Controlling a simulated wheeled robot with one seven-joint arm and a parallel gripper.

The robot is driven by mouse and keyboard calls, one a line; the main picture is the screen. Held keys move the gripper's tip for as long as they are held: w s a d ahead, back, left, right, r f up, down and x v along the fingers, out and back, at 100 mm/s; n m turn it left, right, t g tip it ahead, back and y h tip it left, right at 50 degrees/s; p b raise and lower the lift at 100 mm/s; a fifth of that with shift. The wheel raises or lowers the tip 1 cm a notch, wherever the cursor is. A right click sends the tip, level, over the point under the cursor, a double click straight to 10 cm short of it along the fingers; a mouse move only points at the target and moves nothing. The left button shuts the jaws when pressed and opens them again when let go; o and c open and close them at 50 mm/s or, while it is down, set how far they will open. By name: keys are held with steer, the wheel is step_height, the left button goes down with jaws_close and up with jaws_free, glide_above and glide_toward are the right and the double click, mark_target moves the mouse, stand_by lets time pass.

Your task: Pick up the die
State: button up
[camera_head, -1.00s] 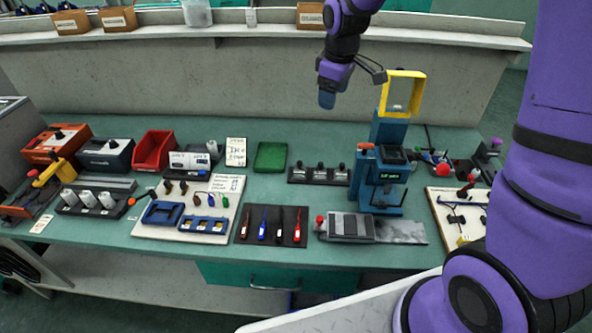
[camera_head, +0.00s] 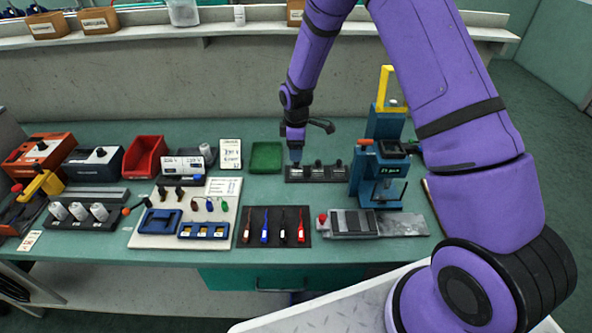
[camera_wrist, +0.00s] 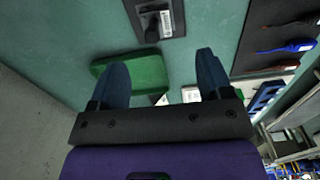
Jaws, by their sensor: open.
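A dark rack (camera_head: 306,180) near the back middle of the bench holds a row of three black-knobbed pieces, which look like dies (camera_head: 318,169). I cannot tell for sure which piece is the die. My gripper (camera_head: 295,157) hangs pointing down at the rack's left end, above the bench. In the wrist view my gripper (camera_wrist: 160,62) is open, with two blue fingers apart and nothing between them. One black-knobbed piece (camera_wrist: 152,34) on the rack shows there, beyond the fingertips. The rest of the rack is cut off in that view.
A green tray (camera_head: 265,158) lies just left of the rack; it also shows behind the fingers in the wrist view (camera_wrist: 148,72). A blue press (camera_head: 382,160) with a yellow top stands close on the right. A dark mat (camera_head: 273,240) with several tools lies in front.

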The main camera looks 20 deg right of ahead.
mark_target(297, 165)
steer(key=f, duration=0.8)
steer(key=shift+w+d+f, duration=0.15)
steer(key=shift+w+f, duration=0.05)
steer(key=shift+f, duration=0.2)
steer(key=c, duration=1.2)
